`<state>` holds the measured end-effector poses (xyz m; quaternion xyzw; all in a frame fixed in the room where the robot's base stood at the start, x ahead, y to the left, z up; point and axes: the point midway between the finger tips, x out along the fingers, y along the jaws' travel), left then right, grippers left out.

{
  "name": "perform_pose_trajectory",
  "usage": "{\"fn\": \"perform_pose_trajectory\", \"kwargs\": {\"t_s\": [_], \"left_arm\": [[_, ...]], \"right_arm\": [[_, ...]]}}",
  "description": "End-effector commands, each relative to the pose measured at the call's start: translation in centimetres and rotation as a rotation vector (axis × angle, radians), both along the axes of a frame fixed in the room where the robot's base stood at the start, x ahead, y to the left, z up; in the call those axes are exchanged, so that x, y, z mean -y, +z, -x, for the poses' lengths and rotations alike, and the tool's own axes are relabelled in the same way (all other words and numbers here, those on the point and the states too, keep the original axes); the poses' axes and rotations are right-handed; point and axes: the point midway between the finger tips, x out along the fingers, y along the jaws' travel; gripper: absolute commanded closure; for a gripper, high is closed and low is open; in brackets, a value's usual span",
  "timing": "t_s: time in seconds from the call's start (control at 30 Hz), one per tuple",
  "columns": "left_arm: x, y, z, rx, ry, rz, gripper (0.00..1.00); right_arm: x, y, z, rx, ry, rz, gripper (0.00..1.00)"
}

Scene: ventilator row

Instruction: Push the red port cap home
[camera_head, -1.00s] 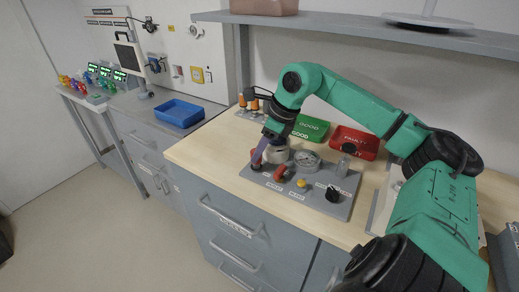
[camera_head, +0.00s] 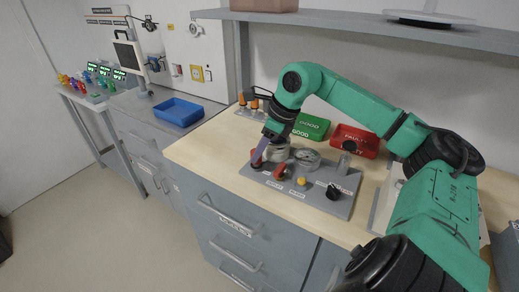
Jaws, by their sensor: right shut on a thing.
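The grey panel (camera_head: 335,204) lies on the wooden bench top and carries several fittings. My right gripper (camera_head: 258,163) reaches down to the panel's left end, its fingers shut. A small red piece, which I take as the red port cap (camera_head: 253,153), shows at the left side of the fingers; most of it is hidden. How far the cap sits in its port cannot be seen. A second red fitting (camera_head: 281,172) stands on the panel just right of the fingers, apart from them. My left gripper is not in view.
The panel also holds a round gauge (camera_head: 308,157), a yellow button (camera_head: 302,182) and a black knob (camera_head: 333,191). A green tray (camera_head: 312,127) and a red tray (camera_head: 357,142) stand behind. A blue bin (camera_head: 179,112) sits at left. A shelf (camera_head: 350,25) hangs above.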

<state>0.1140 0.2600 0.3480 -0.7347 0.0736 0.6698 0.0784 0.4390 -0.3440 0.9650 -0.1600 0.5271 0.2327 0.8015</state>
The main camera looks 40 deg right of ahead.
Motion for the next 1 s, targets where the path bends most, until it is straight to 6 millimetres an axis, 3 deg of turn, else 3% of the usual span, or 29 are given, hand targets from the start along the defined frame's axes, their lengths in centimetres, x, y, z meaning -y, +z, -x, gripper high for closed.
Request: {"fn": "perform_pose_trajectory", "kwargs": {"t_s": [0.97, 1.0], "left_arm": [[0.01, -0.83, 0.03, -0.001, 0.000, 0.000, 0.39], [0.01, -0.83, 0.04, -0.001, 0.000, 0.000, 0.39]], "right_arm": [[0.00, -0.79, 0.00, 0.000, 0.000, 0.000, 1.00], [0.00, -0.79, 0.00, 0.000, 0.000, 0.000, 0.59]]}}
